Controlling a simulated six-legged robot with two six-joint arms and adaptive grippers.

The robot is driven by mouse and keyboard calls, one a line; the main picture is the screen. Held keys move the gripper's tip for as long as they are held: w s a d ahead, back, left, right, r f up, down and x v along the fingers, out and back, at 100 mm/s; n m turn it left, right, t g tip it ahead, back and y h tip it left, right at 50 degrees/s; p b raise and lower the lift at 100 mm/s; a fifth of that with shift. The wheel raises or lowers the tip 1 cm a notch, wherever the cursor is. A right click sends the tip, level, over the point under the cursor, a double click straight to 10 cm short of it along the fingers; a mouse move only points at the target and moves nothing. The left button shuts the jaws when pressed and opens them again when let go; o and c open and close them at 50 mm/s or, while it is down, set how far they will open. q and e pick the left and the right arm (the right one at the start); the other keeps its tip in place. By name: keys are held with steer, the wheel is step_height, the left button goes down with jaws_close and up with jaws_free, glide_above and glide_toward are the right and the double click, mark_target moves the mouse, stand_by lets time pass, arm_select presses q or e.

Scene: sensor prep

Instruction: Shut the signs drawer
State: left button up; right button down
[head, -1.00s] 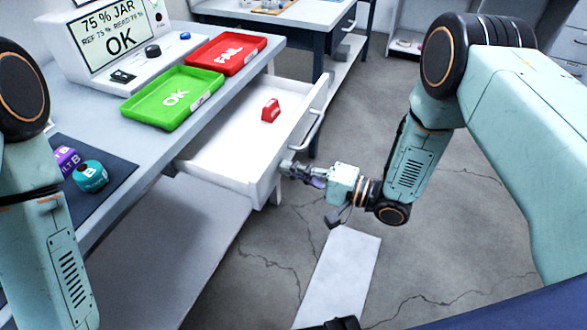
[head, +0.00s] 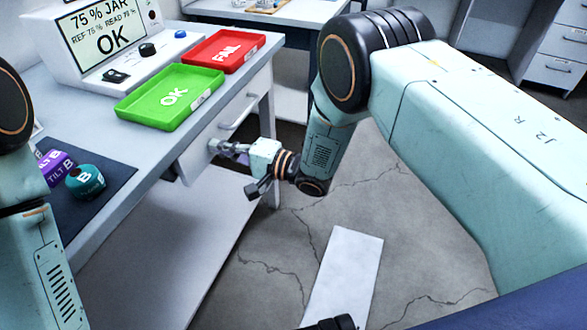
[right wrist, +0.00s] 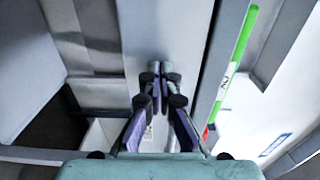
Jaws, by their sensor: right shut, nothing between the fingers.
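The signs drawer (head: 205,137) is white and sits in under the grey bench top in the head view. Its front is at or very near the bench edge; I cannot tell if it is fully flush. Its inside and the red sign are hidden. The bar handle (head: 240,110) is on its front. My right gripper (head: 217,147) is shut and empty, with its fingertips against or very close to the near part of the drawer front. In the right wrist view the closed fingertips (right wrist: 160,73) point at the pale front panel (right wrist: 163,35). My left gripper is out of view.
A green OK tray (head: 188,82) and a red FAIL tray (head: 228,48) stand on the bench above the drawer. A display unit (head: 98,45) is behind them.

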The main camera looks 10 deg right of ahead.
steer(key=x, duration=0.2)
steer(key=shift+w+a+r+b, duration=0.1)
steer(key=shift+a+r+b, duration=0.1)
steer(key=shift+a+b, duration=0.1)
steer(key=shift+w, duration=0.1)
stand_by(0.4)
steer(key=shift+d, duration=0.1)
